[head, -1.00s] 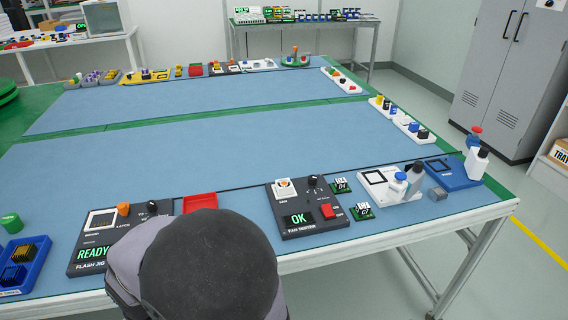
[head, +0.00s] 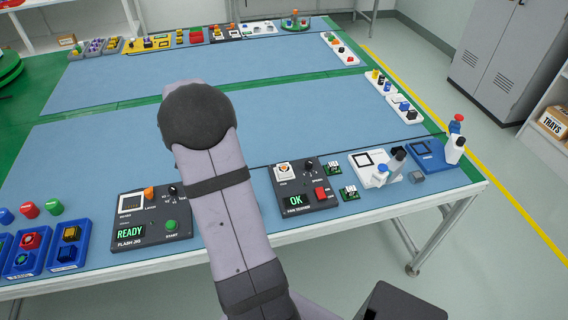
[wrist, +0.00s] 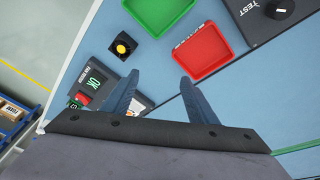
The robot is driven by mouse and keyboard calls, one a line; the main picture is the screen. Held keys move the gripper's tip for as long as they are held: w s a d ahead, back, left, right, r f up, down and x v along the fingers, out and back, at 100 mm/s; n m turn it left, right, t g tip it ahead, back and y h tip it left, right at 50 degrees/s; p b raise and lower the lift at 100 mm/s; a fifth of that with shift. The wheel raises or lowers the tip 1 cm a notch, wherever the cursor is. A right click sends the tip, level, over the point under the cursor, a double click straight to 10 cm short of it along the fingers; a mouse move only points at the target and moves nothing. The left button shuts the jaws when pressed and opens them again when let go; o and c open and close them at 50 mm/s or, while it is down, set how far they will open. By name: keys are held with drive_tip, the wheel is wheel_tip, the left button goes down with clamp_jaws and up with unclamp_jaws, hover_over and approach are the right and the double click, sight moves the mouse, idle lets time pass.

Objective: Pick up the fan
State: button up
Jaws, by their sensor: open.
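In the wrist view a small black square part with a round yellow-orange hub (wrist: 122,46), which looks like the fan, lies on the blue mat. It is between the fan tester (wrist: 95,82) and the red tray (wrist: 200,45). My gripper (wrist: 159,80) is open and empty above the mat, with the part ahead and left of its fingers. In the head view my arm hides the gripper and this part. The fan tester (head: 306,202) there reads OK and has a white seat with an orange centre (head: 284,171).
A green tray (wrist: 158,12) lies beside the red one. The flash jig (head: 152,219) reads READY, left of my arm. The mat's middle (head: 330,115) is clear.

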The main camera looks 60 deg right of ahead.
sight(282, 167)
drive_tip(key=shift+s+d+f+m+g+p, duration=0.1)
drive_tip(key=shift+s+d+m+g+p, duration=0.25)
drive_tip(key=shift+s+d+m, duration=1.3)
drive_tip(key=shift+s+d+r+m+g+p, duration=0.1)
drive_tip(key=shift+s+d+m+g+p, duration=0.4)
drive_tip(key=shift+d, duration=2.05)
drive_tip(key=shift+s+d+f+m+g+p, duration=0.15)
drive_tip(key=shift+s+d+m, duration=1.25)
drive_tip(key=shift+d, duration=0.7)
drive_tip(key=shift+s+d+f+p, duration=0.1)
drive_tip(key=shift+d+f+p, duration=0.15)
drive_tip(key=shift+f+p, duration=0.2)
drive_tip(key=shift+d+p+x, duration=0.1)
drive_tip(key=shift+p+x, duration=0.25)
drive_tip(key=shift+x, duration=0.65)
drive_tip(key=shift+d+p+x, duration=0.15)
drive_tip(key=shift+p+x, duration=0.2)
drive_tip(key=shift+x, duration=0.6)
drive_tip(key=c, duration=1.2)
drive_tip(key=shift+c, duration=0.2)
drive_tip(key=shift+r, duration=0.15)
